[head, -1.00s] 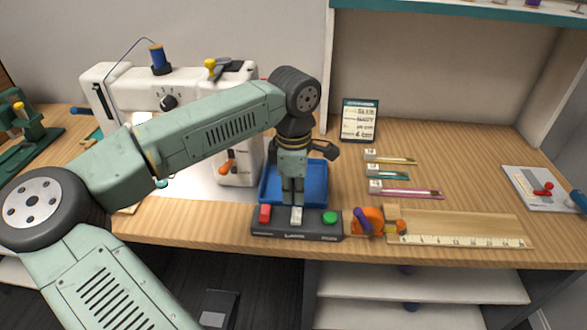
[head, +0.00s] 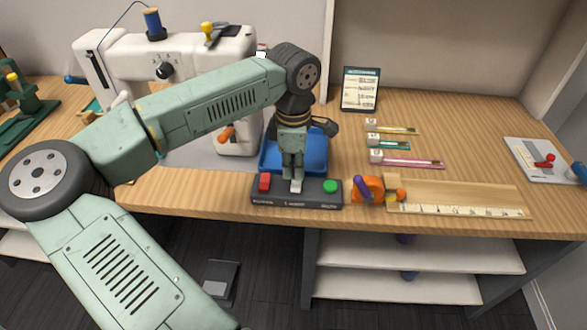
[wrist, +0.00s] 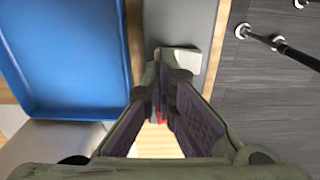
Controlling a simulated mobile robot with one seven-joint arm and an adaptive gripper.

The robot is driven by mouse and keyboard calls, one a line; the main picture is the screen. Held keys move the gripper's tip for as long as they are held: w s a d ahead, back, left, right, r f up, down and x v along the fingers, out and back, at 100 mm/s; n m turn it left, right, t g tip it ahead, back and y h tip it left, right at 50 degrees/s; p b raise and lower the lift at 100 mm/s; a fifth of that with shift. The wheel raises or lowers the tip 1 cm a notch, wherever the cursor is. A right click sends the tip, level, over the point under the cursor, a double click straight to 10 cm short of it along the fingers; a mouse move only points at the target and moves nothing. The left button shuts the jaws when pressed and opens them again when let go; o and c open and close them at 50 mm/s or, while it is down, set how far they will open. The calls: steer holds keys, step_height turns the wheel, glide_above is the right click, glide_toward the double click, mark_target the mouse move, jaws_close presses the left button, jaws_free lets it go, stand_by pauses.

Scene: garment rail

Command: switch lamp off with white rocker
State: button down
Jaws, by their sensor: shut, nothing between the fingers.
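The white rocker (head: 296,187) sits in the middle of a dark grey switch box (head: 312,203) at the table's front edge, between a red button (head: 264,182) and a green button (head: 331,186). My gripper (head: 293,178) is shut and empty, pointing down at the rocker and covering part of it. In the wrist view my fingertips (wrist: 167,56) overlap the left part of the white rocker (wrist: 187,60). Whether they touch it I cannot tell. No lamp is clearly recognisable.
A blue tray (head: 268,163) stands right behind the switch box. An orange and purple object (head: 367,188) and a wooden board with a ruler (head: 460,198) lie to the right. A white sewing machine (head: 190,55) stands at the back left.

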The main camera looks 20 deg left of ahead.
steer(key=shift+s, duration=0.15)
steer(key=shift+s+d+r, duration=0.2)
steer(key=shift+s+r, duration=0.1)
steer(key=shift+s, duration=0.3)
